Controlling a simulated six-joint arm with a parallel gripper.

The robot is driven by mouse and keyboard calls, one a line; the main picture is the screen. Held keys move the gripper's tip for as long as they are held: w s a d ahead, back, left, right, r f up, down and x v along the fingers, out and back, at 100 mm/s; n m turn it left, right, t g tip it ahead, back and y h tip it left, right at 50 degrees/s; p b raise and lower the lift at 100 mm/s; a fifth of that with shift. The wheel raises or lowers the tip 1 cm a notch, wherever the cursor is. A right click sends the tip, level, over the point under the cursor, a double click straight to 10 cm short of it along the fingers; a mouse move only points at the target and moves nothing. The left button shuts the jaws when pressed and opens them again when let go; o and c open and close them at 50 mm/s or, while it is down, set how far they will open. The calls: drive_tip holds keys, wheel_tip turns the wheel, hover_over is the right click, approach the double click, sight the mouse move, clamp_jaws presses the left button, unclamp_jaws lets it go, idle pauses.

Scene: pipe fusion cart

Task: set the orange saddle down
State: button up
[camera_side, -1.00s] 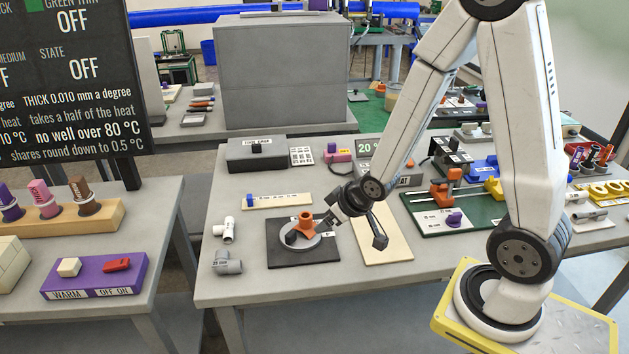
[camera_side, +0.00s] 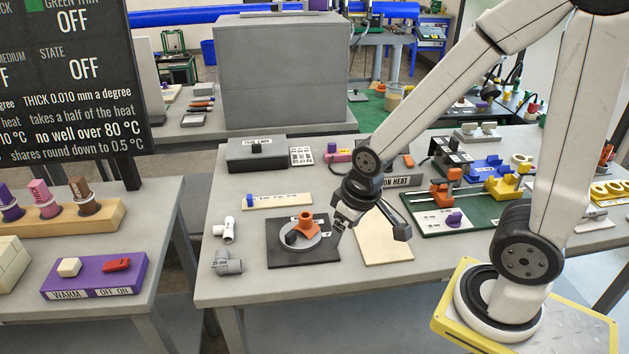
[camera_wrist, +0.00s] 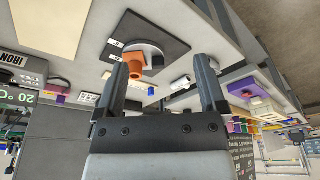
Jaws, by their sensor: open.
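The orange saddle (camera_side: 305,224) sits on the grey round plate (camera_side: 288,245) of the black square base (camera_side: 272,259) on the middle table. It also shows in the wrist view (camera_wrist: 135,66), beyond the left finger, which partly overlaps it. My gripper (camera_side: 338,232) is to the right of the saddle in the side view, near the right edge of the black base. In the wrist view my gripper (camera_wrist: 165,72) has its two fingers wide apart with nothing held between them. I cannot tell whether a finger touches the saddle.
White (camera_side: 224,230) and grey (camera_side: 228,263) pipe fittings lie left of the base. A cream board (camera_side: 385,245) lies to its right, under my wrist. A ruler strip (camera_side: 276,201) and a dark grey box (camera_side: 256,156) are behind. The table front before the base is clear.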

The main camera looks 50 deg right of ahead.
drive_tip(key=m+g, duration=0.2)
drive_tip(key=m, duration=1.4)
hover_over(305, 215)
drive_tip(key=shift+s+a+f, duration=0.15)
drive_tip(key=shift+s+f, duration=0.05)
drive_tip(key=shift+f, duration=0.45)
drive_tip(key=shift+s+a+f, duration=0.15)
drive_tip(key=shift+s+f, duration=0.05)
drive_tip(key=shift+f, duration=0.4)
drive_tip(key=shift+w+d+f+m+g, duration=0.2)
drive_tip(key=shift+w+d+m+g, duration=0.15)
drive_tip(key=shift+w+m, duration=0.45)
drive_tip(key=shift+s+f, duration=0.2)
drive_tip(key=shift+f, duration=1.75)
drive_tip(key=shift+s+f, duration=0.2)
drive_tip(key=shift+f, duration=1.75)
drive_tip(key=shift+c, duration=0.2)
clamp_jaws()
